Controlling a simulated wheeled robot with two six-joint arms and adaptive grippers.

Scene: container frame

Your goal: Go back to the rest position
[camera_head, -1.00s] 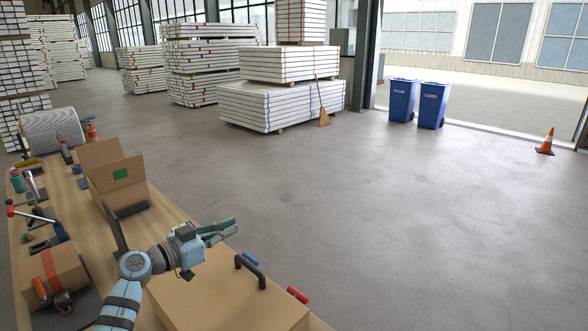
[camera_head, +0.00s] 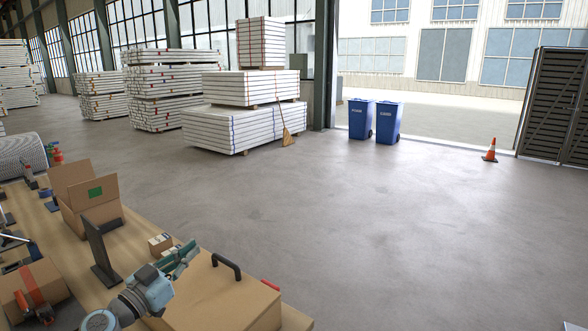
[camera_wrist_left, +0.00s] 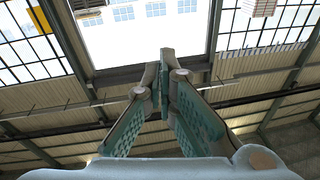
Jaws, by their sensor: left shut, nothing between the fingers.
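My left gripper (camera_head: 190,252) is at the lower left of the head view, above the workbench (camera_head: 135,252) and close in the picture to a brown box with a dark handle (camera_head: 227,265). Its two green-padded fingers point up and to the right. In the left wrist view the fingers (camera_wrist_left: 165,78) meet at their tips, shut with nothing between them. Beyond them show only the roof, windows and a bright opening. My right gripper is not in view.
An open cardboard box with a green mark (camera_head: 90,200) stands on the bench, with a dark upright plate (camera_head: 102,252) and a small box (camera_head: 160,243) nearby. Tools lie at the left. The floor (camera_head: 400,220) to the right is clear up to two blue bins (camera_head: 374,120).

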